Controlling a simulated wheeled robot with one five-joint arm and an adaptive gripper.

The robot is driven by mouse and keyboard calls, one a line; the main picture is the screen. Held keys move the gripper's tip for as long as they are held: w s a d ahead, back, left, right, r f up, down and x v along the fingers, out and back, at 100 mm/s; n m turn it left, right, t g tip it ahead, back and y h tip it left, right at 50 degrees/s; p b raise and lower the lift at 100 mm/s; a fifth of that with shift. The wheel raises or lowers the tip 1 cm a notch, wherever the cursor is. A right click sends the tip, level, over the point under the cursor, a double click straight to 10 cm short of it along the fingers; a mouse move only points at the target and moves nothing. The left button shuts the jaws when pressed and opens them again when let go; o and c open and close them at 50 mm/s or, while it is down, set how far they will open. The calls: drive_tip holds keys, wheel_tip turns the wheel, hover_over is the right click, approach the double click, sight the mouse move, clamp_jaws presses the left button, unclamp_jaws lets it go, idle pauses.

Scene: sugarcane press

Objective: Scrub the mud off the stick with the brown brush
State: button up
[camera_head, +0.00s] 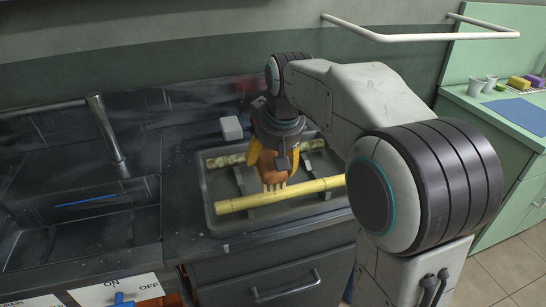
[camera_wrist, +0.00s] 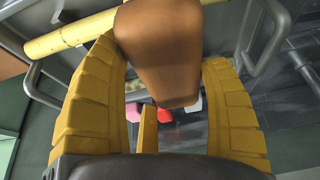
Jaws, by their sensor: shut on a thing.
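My gripper (camera_head: 272,166) is shut on the brown brush (camera_head: 268,172), bristles facing down. In the wrist view the yellow fingers (camera_wrist: 165,105) stand on both sides of the brown brush body (camera_wrist: 160,50). A yellow stick (camera_head: 240,203) lies across the front of the grey tray, and the pale bristles meet or hover just over it; I cannot tell which. No mud shows on its visible part. It also shows in the wrist view (camera_wrist: 70,37). A second stick (camera_head: 228,160), mottled with dark patches, lies along the back of the tray, partly hidden behind my gripper.
The tray (camera_head: 222,228) has raised dark supports under the sticks. A white block (camera_head: 231,128) sits behind it. A sink with a tap (camera_head: 105,130) is at left. A white rail (camera_head: 420,37) hangs at upper right. A green counter (camera_head: 480,105) holds cups and sponges.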

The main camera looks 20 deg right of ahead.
drive_tip(key=shift+r+p, duration=1.1)
drive_tip(key=shift+r, duration=0.35)
